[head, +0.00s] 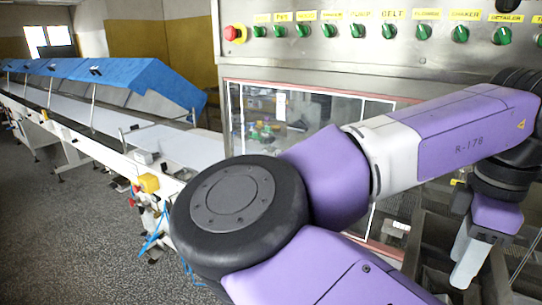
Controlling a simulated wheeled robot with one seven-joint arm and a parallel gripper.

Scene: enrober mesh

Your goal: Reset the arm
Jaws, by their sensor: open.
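My purple and white arm reaches across the front of the machine from the lower middle to the right edge. It is bent, with a large black joint in the foreground. My gripper (472,262) hangs at the lower right, pointing down, with pale fingers below a purple body. It is open, and I see nothing held between the fingers. Its far side is partly hidden by the viewing angle and the picture edge.
A steel control panel (400,52) with green knobs and a red emergency button (235,32) stands behind my arm. Below it is a glazed window (270,112). A long conveyor with blue covers (140,78) runs along the left. Grey floor (70,225) is clear at the lower left.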

